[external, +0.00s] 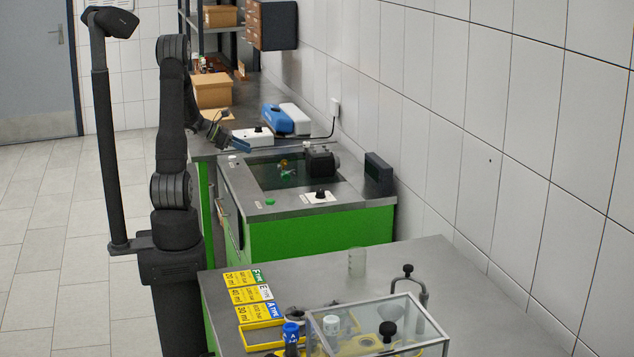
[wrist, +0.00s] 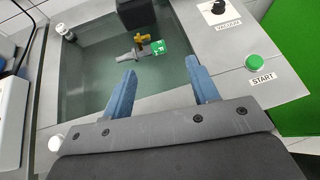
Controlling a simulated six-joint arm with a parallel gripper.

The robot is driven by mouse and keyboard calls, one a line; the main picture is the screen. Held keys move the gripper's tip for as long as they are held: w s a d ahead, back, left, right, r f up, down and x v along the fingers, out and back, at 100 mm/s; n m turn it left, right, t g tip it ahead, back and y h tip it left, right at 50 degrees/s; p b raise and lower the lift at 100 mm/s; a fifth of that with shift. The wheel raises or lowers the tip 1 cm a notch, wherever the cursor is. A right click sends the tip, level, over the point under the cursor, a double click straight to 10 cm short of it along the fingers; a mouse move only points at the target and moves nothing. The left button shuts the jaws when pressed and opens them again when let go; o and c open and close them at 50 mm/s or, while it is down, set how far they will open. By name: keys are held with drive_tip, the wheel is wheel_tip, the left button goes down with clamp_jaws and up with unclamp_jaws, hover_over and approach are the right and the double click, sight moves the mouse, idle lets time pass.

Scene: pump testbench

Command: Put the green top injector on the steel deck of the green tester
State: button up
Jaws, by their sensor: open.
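The injector (wrist: 158,47) has a green top, a brass-coloured fitting and a grey body. It lies in the dark recessed basin (wrist: 88,60) of the green tester, beside a black block (wrist: 135,12). In the external view, the green-topped injector (external: 285,174) is small. The steel deck (wrist: 188,18) surrounds the basin; it also shows in the external view (external: 258,207). My gripper (wrist: 160,68) is open and empty, its blue fingers apart on the near side of the injector. In the external view my gripper (external: 239,144) is above the tester's far left edge.
The deck carries a green START button (wrist: 261,68) and a VACUUM knob (wrist: 218,8). A black motor-like unit (external: 321,161) stands at the basin's right. A blue-and-white device (external: 289,120) is behind. The front table holds yellow cards (external: 248,295) and a clear case (external: 378,320).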

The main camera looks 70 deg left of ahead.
drive_tip(key=w+f, duration=0.1)
drive_tip(key=w, duration=0.2)
drive_tip(key=w+f+t+y, duration=0.1)
drive_tip(key=w+f, duration=0.1)
drive_tip(key=w+a+f+y, duration=0.1)
drive_tip(key=w, duration=0.2)
drive_tip(key=shift+w+f+n, duration=0.3)
drive_tip(key=shift+w+f, duration=0.05)
drive_tip(key=x, duration=0.5)
drive_tip(key=shift+f, duration=0.15)
clamp_jaws()
